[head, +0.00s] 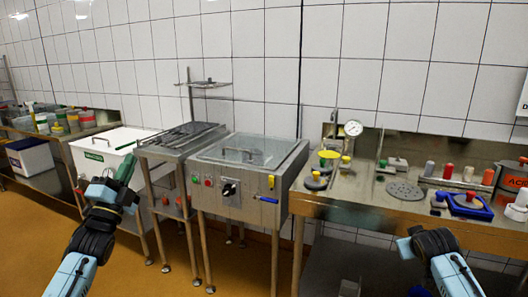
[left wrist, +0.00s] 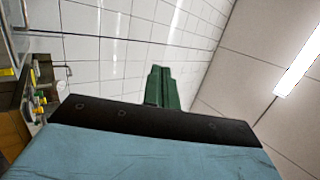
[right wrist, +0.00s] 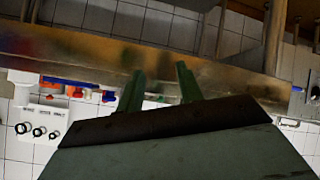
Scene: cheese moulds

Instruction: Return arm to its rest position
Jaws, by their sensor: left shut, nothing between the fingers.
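My left gripper (head: 126,168) is raised at the left of the head view, in front of the white container and the metal stand. Its green fingers point up and are closed together with nothing between them. The closed fingers also show in the left wrist view (left wrist: 162,88), against the tiled wall and ceiling. My right arm comes in at the lower right of the head view, before the right-hand bench; its fingertips are not clear there. In the right wrist view my right gripper (right wrist: 161,84) has its two green fingers apart, with nothing seen between them.
A steel bench (head: 330,205) at the right carries a gauge (head: 353,128), moulds and a blue tray (head: 468,212). A lidded steel vat (head: 250,150) stands mid-view. A white container (head: 90,165) is behind my left gripper. Open floor (head: 150,280) lies in front.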

